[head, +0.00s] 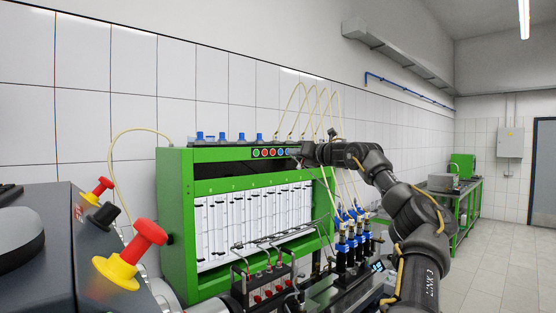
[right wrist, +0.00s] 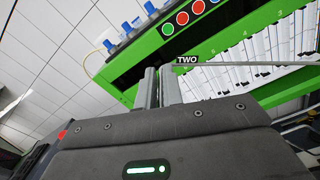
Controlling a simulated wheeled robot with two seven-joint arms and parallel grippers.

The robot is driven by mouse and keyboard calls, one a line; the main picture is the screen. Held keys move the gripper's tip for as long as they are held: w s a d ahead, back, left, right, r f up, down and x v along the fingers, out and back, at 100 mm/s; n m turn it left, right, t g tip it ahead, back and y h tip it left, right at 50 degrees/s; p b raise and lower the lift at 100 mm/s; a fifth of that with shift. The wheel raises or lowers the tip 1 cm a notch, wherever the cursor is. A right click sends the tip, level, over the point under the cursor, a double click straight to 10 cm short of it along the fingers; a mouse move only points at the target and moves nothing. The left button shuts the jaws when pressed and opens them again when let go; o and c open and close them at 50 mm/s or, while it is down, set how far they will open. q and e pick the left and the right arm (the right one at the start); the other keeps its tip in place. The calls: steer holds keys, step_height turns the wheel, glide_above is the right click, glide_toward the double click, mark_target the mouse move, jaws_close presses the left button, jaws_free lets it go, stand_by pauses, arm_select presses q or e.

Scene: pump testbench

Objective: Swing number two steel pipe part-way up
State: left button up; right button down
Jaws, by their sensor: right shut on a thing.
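My right gripper (head: 292,153) is up at the front of the green test bench's top edge, beside the round buttons. In the right wrist view its two grey fingers (right wrist: 158,88) are close together. The number two steel pipe (right wrist: 250,64), a thin grey rod, runs right from the fingertips. My right gripper is shut on this pipe; the exact contact is partly hidden. I cannot trace the held pipe clearly in the head view. My left gripper is not in view.
The green bench (head: 178,225) carries white graduated panels (head: 255,222). Blue-topped injectors (head: 350,240) with pale hoses stand at right. Bent pipes (head: 275,240) cross above a block with red fittings (head: 268,292). Red-and-yellow knobs (head: 130,255) project at left. Open floor lies at right.

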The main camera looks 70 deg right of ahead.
steer(key=shift+s+d+r, duration=0.1)
steer(key=shift+d+r, duration=0.1)
stand_by(0.3)
steer(key=c, duration=1.6)
jaws_free()
steer(key=shift+f, duration=0.1)
steer(key=shift+o, duration=0.2)
steer(key=b+v, duration=0.7)
steer(key=v, duration=0.3)
steer(key=shift+s, duration=0.4)
steer(key=shift+w+a, duration=0.15)
